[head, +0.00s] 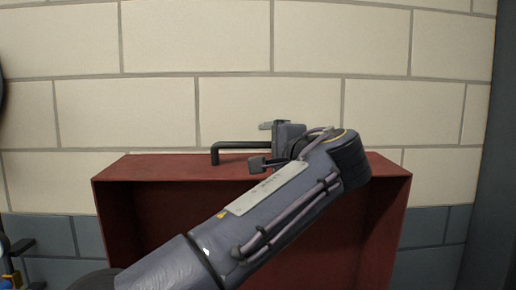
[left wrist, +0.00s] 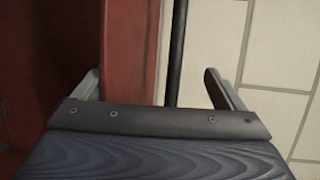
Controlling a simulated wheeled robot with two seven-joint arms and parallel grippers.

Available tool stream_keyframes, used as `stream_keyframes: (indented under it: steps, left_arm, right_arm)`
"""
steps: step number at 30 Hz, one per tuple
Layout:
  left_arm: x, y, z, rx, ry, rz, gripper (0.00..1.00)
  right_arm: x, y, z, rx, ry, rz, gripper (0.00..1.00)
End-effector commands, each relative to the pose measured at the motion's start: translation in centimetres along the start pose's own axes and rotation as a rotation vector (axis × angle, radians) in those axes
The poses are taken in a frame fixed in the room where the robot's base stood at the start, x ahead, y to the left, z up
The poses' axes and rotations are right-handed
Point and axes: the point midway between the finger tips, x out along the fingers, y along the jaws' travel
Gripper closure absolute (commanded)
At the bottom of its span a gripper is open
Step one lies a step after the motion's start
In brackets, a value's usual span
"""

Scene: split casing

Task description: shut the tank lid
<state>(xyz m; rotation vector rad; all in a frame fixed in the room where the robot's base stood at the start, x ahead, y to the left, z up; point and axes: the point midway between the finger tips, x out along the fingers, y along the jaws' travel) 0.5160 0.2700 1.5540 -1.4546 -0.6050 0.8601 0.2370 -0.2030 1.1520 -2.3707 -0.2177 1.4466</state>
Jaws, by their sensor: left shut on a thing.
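A red boxy piece (head: 150,168), which I take for the tank lid, stands in front of the wall with a hollow side facing me. A black bar handle (head: 230,145) rises from its top left of centre. My left gripper (head: 261,145) is shut on the handle, with one finger above and one below its right part. My left arm hides much of the hollow. In the left wrist view, a red edge (left wrist: 147,50) and the black bar (left wrist: 176,50) show between my fingers.
A pale block wall (head: 240,50) with a grey-blue lower band (head: 430,260) stands close behind. A dark upright surface (head: 490,180) stands at the right.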

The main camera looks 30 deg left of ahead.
Motion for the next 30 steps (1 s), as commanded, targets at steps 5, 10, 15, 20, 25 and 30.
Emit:
stream_keyframes:
  steps: [5, 10, 15, 20, 25, 30]
  left_arm:
    - [-1.8, -0.8, -0.1, -0.014, 0.016, -0.014, 0.27]
    - [-3.1, -0.7, -0.1, -0.014, 0.019, -0.013, 0.28]
    - [-4.3, -0.7, -0.2, -0.013, 0.020, -0.013, 0.29]
    - [-5.3, -0.6, -0.2, -0.013, 0.020, -0.013, 0.31]
    - [-6.0, -0.6, -0.2, -0.013, 0.019, -0.013, 0.32]
    - [-5.9, -0.6, -0.1, -0.013, 0.018, -0.013, 0.62]
  right_arm:
    - [-0.1, 0.0, 0.0, 0.000, 0.000, 0.000, 1.00]
    - [0.0, 0.0, 0.0, 0.000, 0.000, 0.000, 1.00]
    - [-0.1, 0.0, -0.1, 0.000, 0.000, 0.000, 1.00]
    - [-0.1, -0.1, -0.1, 0.000, 0.000, 0.000, 1.00]
    - [-0.1, -0.1, -0.1, 0.000, 0.000, 0.000, 1.00]
    - [-0.1, -0.1, -0.1, 0.000, 0.000, 0.000, 1.00]
